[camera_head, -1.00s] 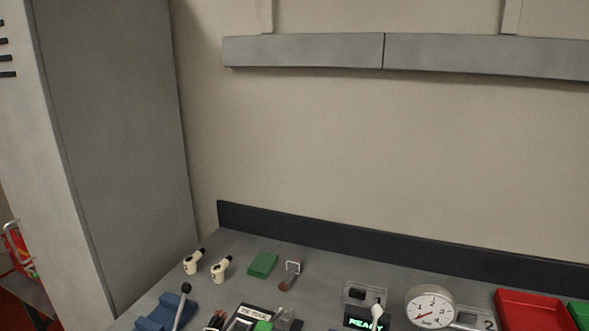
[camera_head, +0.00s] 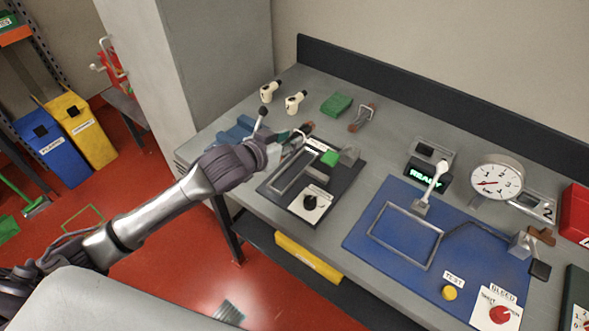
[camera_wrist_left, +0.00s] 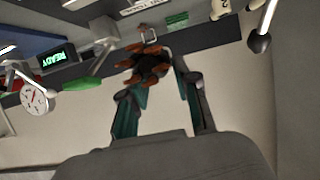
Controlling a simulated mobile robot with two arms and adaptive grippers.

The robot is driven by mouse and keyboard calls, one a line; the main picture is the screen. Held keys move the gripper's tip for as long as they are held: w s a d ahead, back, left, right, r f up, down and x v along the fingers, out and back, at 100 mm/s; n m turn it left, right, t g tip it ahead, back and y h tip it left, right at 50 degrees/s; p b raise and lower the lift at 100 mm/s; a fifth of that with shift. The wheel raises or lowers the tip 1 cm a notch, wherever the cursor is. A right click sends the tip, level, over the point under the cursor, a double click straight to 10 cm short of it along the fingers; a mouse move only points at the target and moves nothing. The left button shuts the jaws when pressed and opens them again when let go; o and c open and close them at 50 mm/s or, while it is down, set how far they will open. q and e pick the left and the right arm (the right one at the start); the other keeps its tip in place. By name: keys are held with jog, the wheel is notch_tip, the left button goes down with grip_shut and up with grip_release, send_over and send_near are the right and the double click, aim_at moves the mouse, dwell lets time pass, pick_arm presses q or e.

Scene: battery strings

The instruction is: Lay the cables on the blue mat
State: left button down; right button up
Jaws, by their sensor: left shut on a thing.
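The cables show in the left wrist view as a dark bundle (camera_wrist_left: 150,64) with several orange-brown ends. My left gripper (camera_wrist_left: 158,82) is shut on them. In the head view my left gripper (camera_head: 285,142) is over the left part of the bench, beside the dark tray with the green block; the cables' brown ends (camera_head: 307,127) barely show past it. The blue mat (camera_head: 362,238) lies to the right of the gripper, apart from it. A grey wire frame (camera_head: 405,236) and a white-handled lever (camera_head: 434,180) stand on it. My right gripper is not in view.
A dark tray (camera_head: 276,188) with a knob sits left of the mat. A blue vise-like block (camera_head: 236,134) with a ball-ended lever (camera_head: 262,112) is close to my left gripper. A round gauge (camera_head: 496,181) stands behind the mat. The mat's lower left area is clear.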

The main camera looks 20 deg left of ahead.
pick_arm(q)
send_over(289, 177)
notch_tip(289, 177, down, 5)
jog(key=shift+w+f+p, duration=0.15)
jog(key=shift+p, duration=0.15)
notch_tip(289, 177, down, 4)
jog(key=shift+r+p, duration=0.25)
jog(key=shift+p, duration=0.3)
jog(key=shift+f, duration=0.3)
jog(key=shift+f, duration=0.1)
jog(key=shift+f, duration=0.1)
jog(key=c, duration=0.8)
grip_release()
jog(key=shift+f, duration=0.1)
jog(key=shift+c, duration=0.2)
